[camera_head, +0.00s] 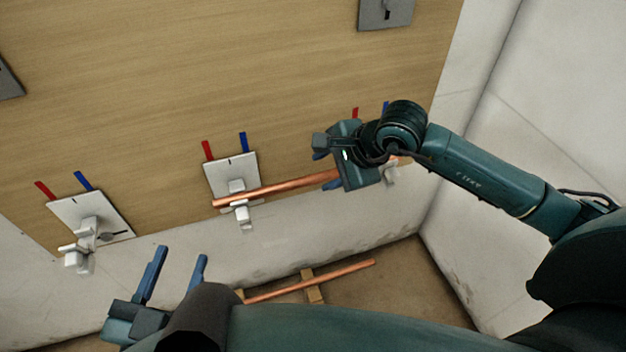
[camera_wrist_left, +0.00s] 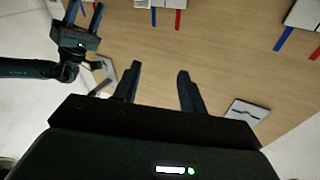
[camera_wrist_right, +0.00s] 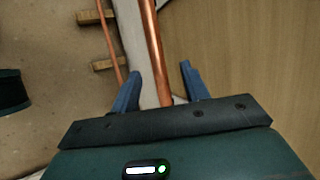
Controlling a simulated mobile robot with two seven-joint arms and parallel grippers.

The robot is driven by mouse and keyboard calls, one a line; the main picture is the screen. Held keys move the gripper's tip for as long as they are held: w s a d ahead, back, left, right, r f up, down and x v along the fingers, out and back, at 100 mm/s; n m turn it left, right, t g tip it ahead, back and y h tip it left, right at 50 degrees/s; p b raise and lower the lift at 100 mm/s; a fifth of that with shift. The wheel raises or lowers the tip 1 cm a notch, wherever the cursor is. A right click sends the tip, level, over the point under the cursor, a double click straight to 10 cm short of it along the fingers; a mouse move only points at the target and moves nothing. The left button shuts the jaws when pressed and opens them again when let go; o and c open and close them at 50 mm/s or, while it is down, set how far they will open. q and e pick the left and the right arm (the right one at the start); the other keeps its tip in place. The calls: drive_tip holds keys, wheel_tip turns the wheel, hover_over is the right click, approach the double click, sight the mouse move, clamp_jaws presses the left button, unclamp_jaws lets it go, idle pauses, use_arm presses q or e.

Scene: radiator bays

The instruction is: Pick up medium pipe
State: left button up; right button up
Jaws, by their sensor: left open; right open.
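A thick copper pipe (camera_head: 275,187) lies along the wall brackets, its left end on the middle one. A thinner copper pipe (camera_head: 320,281) lies low on wooden blocks on the floor. I cannot tell for sure which is the medium one. My right gripper (camera_head: 323,160) is open at the thick pipe's right part and hides some of it. In the right wrist view the thick pipe (camera_wrist_right: 154,50) runs between the open fingers; contact is not clear. My left gripper (camera_head: 176,264) is open and empty, low on the left, apart from both pipes.
The wooden wall panel (camera_head: 230,80) carries white bracket plates (camera_head: 231,176) with red and blue strips. A left bracket (camera_head: 90,225) is empty. A grey plate (camera_head: 385,12) sits high up. Wooden blocks (camera_head: 313,290) hold the thin pipe. A white side wall (camera_head: 560,90) stands right.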

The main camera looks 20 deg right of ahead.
sight(316, 178)
drive_tip(key=x, duration=0.3)
drive_tip(key=shift+a+f+b, duration=0.1)
drive_tip(key=shift+f+b, duration=0.25)
clamp_jaws()
